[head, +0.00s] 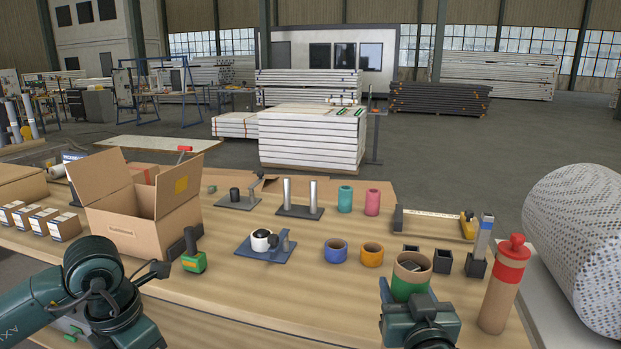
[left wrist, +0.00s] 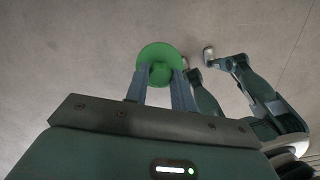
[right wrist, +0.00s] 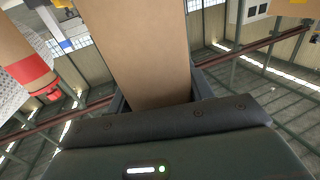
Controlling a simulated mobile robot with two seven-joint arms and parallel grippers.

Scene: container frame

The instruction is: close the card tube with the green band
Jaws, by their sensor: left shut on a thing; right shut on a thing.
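The card tube with the green band (head: 409,289) is at the front right of the table in the head view. Its top is open, with something grey showing in its mouth. My right gripper (head: 412,312) is shut on this tube; the tube's plain brown side (right wrist: 158,50) fills the middle of the right wrist view. Whether its foot touches the table is hidden. My left gripper (left wrist: 160,88) is shut on a round green lid (left wrist: 157,62) with a knob, seen above bare floor in the left wrist view. The left fingers and lid do not show in the head view.
A red-capped tube (head: 502,287) stands right of the held tube; it also shows in the right wrist view (right wrist: 30,70). Blue (head: 336,251) and orange (head: 372,254) rings, and black square holders (head: 442,262), are nearby. An open carton (head: 125,222) stands left. The front middle is clear.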

